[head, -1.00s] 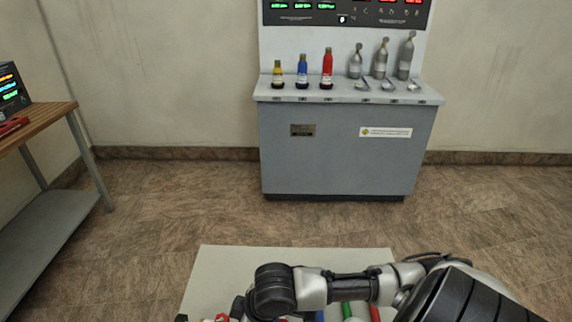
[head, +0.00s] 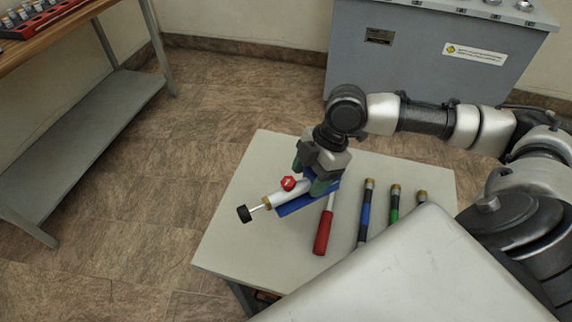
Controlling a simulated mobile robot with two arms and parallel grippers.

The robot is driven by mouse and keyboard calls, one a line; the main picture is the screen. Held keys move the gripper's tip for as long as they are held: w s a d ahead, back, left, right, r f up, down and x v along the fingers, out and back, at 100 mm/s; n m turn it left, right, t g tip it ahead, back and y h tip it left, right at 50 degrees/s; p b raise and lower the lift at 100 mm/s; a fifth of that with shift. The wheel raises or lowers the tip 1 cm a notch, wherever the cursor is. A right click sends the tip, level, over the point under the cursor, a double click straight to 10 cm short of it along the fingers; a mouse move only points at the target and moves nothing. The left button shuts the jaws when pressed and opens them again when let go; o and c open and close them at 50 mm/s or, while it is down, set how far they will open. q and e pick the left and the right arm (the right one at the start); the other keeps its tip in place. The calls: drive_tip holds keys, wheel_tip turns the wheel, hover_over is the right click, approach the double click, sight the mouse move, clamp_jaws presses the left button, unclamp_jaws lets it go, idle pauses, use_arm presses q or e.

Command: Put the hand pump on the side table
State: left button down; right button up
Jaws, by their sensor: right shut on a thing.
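The hand pump (head: 288,194) has a silver barrel, a red knob, a thin rod with a black handle at its left end, and a blue part along its lower side. It is over the left part of a pale-topped table (head: 262,160). My right gripper (head: 309,177) points down from above and is shut on the right part of the pump, hiding that end. I cannot tell whether the pump rests on the top or is slightly raised. My left gripper is not in view.
A red-handled tool (head: 323,232) and several banded rods, one blue (head: 365,212) and one green (head: 394,205), lie right of the pump. A wooden-topped bench (head: 60,30) with a lower shelf stands at left. A grey cabinet (head: 400,70) stands behind. Floor between is clear.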

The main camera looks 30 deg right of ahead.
drive_tip(key=shift+w+a+f, duration=0.5)
drive_tip(key=shift+w+f, duration=0.9)
drive_tip(key=shift+f, duration=0.15)
drive_tip(key=shift+w+a+f, duration=0.45)
drive_tip(key=shift+w+f, duration=0.9)
drive_tip(key=shift+f, duration=0.15)
drive_tip(key=shift+w+a+f, duration=0.5)
drive_tip(key=shift+w+f, duration=0.9)
drive_tip(key=shift+f, duration=0.15)
drive_tip(key=o, duration=1.3)
drive_tip(key=shift+f, duration=0.1)
drive_tip(key=v, duration=1.2)
drive_tip(key=shift+s+a, duration=0.1)
